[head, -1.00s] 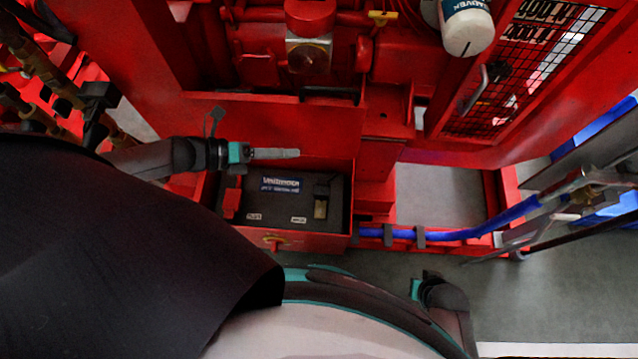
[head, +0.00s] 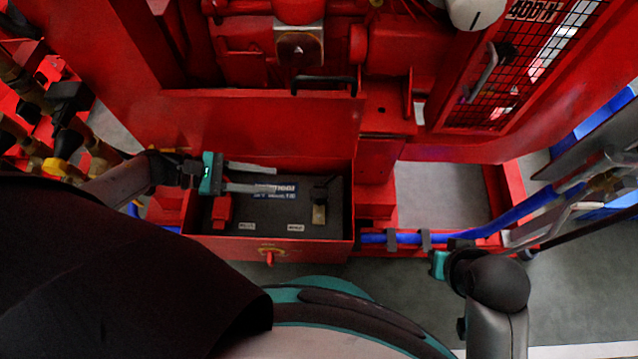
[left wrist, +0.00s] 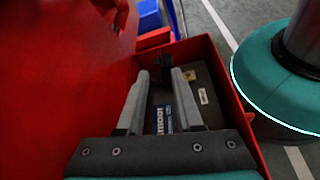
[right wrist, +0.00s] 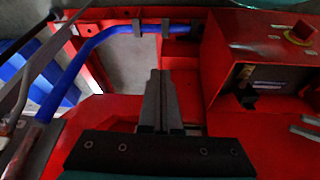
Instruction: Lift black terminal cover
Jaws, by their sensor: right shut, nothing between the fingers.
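The black terminal cover (head: 321,190) is on the dark battery top inside the red box, beside a brass terminal (head: 319,213). It also shows in the left wrist view (left wrist: 157,63), just beyond my left fingertips, and at the right in the right wrist view (right wrist: 246,98). My left gripper (head: 276,180) is open and empty over the battery, left of the black cover and apart from it. Its fingers also show in the left wrist view (left wrist: 161,75). My right gripper (right wrist: 160,73) is shut and empty, away from the cover; its fingertips are hard to make out in the head view.
A red terminal cover (head: 222,210) is at the battery's left. The red box walls (head: 270,247) surround the battery, with a switch on the front (head: 270,256). A blue hose (head: 490,226) runs right of the box. A red engine frame (head: 270,120) stands behind.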

